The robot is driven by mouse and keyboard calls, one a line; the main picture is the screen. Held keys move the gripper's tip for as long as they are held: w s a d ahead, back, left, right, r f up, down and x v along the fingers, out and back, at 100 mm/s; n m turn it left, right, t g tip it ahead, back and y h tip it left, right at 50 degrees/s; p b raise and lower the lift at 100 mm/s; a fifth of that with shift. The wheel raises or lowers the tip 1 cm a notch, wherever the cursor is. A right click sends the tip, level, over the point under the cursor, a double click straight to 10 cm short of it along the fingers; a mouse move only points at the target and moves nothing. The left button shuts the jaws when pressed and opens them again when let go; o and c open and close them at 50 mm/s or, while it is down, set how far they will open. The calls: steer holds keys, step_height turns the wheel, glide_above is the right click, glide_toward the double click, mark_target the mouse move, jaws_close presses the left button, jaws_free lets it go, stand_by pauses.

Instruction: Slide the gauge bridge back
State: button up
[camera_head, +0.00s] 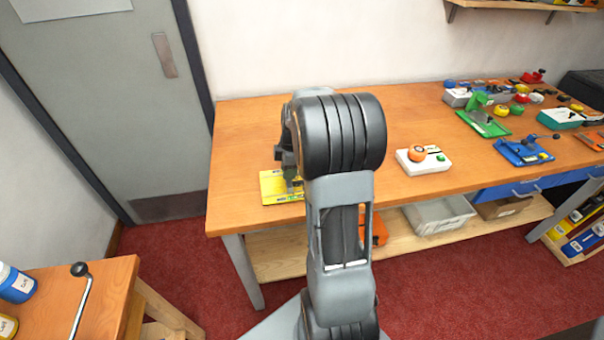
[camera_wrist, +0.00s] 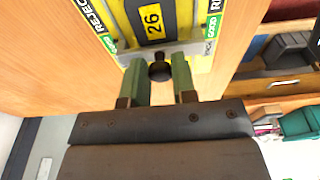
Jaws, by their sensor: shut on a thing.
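The gauge (camera_head: 272,188) is a yellow plate on the left part of the wooden bench, partly hidden behind my arm in the head view. In the wrist view its yellow bed (camera_wrist: 133,14) carries a label reading 26, with green GOOD and REJECT strips along both sides. The grey gauge bridge (camera_wrist: 192,47) crosses the bed, with a dark round knob (camera_wrist: 159,70) at its near side. My gripper (camera_wrist: 160,75) has its two green fingers on either side of the knob and is shut on it. The far side of the bridge is only partly visible.
A white box with an orange knob (camera_head: 418,160) stands right of the gauge. A green fixture (camera_head: 484,122), a blue fixture (camera_head: 523,152) and several coloured parts crowd the bench's right side. The bench top (camera_head: 240,130) left of the gauge is clear.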

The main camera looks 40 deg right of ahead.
steer(key=shift+w+a, duration=0.35)
steer(key=shift+a, duration=0.4)
steer(key=shift+w+a, duration=0.35)
steer(key=shift+a, duration=0.4)
steer(key=o, duration=0.4)
step_height(320, 180, up, 10)
steer(key=p, duration=0.7)
